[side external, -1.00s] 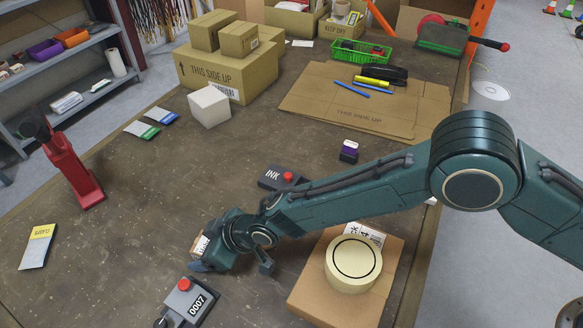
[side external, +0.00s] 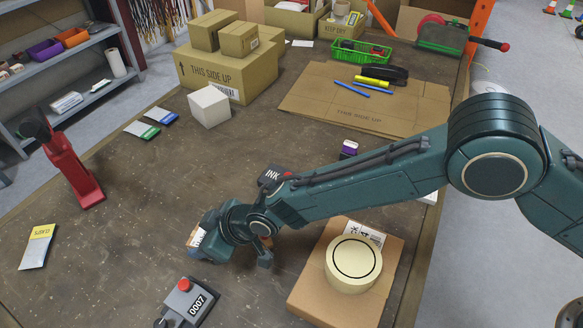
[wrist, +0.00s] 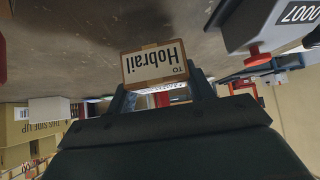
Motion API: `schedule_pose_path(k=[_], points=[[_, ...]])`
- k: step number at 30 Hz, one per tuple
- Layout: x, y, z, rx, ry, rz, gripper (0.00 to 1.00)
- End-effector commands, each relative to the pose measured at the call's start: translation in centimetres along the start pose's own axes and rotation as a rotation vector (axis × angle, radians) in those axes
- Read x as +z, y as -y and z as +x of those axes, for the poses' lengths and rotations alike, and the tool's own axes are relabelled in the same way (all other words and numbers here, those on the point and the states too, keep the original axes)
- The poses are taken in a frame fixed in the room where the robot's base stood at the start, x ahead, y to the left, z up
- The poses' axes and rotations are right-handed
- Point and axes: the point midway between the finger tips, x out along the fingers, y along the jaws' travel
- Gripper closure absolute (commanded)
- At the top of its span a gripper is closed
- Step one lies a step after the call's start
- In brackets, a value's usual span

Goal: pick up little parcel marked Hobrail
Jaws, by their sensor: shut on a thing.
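The little parcel marked Hobrail (wrist: 154,66) is a small brown box with a white label, upside down in the wrist view. It sits between the fingers of my gripper (wrist: 160,92), which is shut on it. In the side view my gripper (side external: 200,247) is low over the bench, left of the brown box with the tape roll. Only a small part of the parcel (side external: 196,236) shows there, mostly hidden by the gripper. I cannot tell clearly how far it is above the bench.
A grey device marked 0007 (side external: 185,303) stands just in front of my gripper. A tape roll (side external: 353,264) lies on a brown box (side external: 311,293) to the right. A red stand (side external: 72,178) is at left. The bench's middle left is clear.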

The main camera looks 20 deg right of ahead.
Motion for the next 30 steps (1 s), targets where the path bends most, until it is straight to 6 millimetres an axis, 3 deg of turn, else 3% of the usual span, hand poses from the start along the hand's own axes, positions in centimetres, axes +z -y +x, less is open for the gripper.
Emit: schedule_pose_path(k=[18,30], points=[[-9.2,0.0,-9.0,0.0,-0.005,-0.001,0.71],[-12.1,0.0,-12.0,0.0,-0.002,0.0,0.71]])
